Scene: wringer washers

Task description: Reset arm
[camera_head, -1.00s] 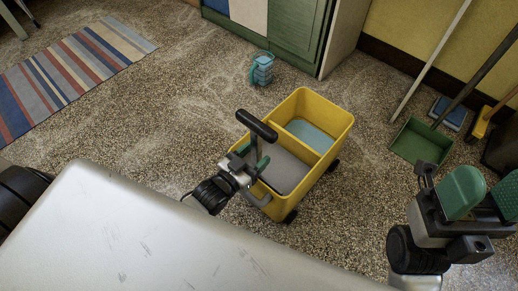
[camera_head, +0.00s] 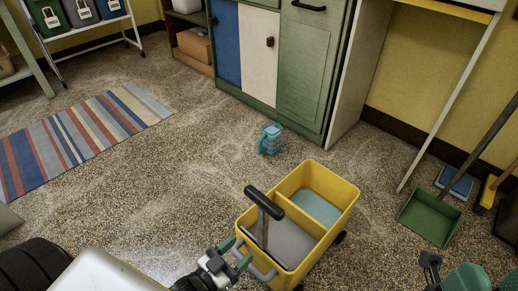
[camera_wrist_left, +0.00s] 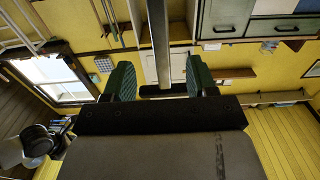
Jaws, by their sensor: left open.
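A yellow wringer bucket (camera_head: 335,212) on wheels stands on the floor, with a blue bottom in one compartment and grey in the other. Its wringer handle, a grey post with a black crossbar (camera_head: 264,203), rises from the near-left side. My left gripper (camera_head: 238,258) is open and empty, low and left of the post, apart from it. In the left wrist view the post and crossbar (camera_wrist_left: 172,90) appear between the two green fingers (camera_wrist_left: 160,80). My right gripper (camera_head: 458,280) is cut off by the bottom-right edge, so its jaws are unclear.
A blue jug (camera_head: 269,139) stands on the floor before the green cabinet (camera_head: 308,75). A green dustpan (camera_head: 430,217) and a blue brush (camera_head: 455,183) lie at right near the wall. A striped rug (camera_head: 85,133) lies at left. Floor between rug and bucket is clear.

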